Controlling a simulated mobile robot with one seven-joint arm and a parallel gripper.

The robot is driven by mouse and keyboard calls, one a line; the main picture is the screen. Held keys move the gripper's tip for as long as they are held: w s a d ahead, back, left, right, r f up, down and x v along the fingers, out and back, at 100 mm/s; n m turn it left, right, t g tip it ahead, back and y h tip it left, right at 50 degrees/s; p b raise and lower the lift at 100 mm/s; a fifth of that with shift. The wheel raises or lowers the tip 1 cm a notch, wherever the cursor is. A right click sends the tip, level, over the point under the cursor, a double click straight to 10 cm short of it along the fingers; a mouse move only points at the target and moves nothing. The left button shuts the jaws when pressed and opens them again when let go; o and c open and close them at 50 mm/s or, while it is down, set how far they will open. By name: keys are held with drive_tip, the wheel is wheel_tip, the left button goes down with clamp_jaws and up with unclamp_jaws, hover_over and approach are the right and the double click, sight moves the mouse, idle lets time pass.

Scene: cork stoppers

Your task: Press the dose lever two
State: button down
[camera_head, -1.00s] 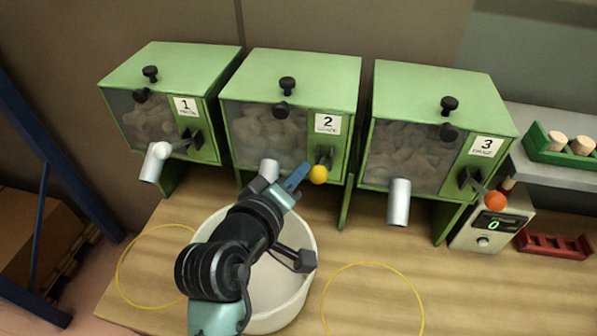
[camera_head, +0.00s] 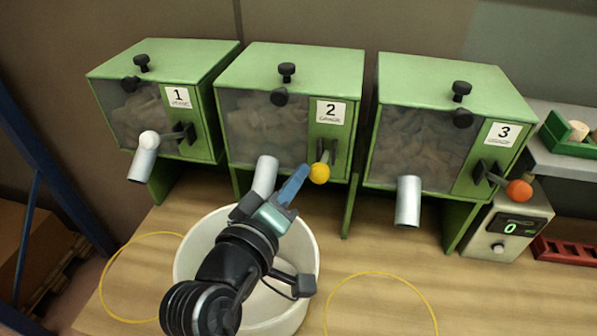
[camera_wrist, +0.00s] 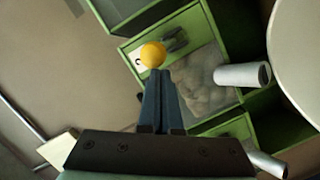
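Dispenser 2 (camera_head: 290,62) is the middle green box, with a label "2" and a dark see-through front. Its dose lever ends in a yellow ball (camera_head: 319,173), right of the metal spout (camera_head: 264,177); the ball also shows in the wrist view (camera_wrist: 153,54). My gripper (camera_head: 299,175) has its blue fingertips just left of the yellow ball in the head view. In the wrist view the fingers lie together, with nothing seen between them, and their tips end at the ball's lower edge. Whether they touch it, I cannot tell. A white bucket (camera_head: 187,262) stands below spout 2, partly hidden by my arm.
Dispenser 1 (camera_head: 165,60) with a white lever ball (camera_head: 149,140) stands left, dispenser 3 (camera_head: 450,90) with an orange ball (camera_head: 519,190) right. A scale (camera_head: 508,226) reading 0 is at right. Yellow rings (camera_head: 380,275) mark bare table on both sides of the bucket.

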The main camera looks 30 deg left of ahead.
wheel_tip(320, 180, down, 10)
drive_tip(key=m+t+b, duration=0.1)
drive_tip(key=t+b, duration=0.3)
drive_tip(key=b, duration=1.7)
drive_tip(key=shift+r+t, duration=0.25)
drive_tip(key=shift+t, duration=0.05)
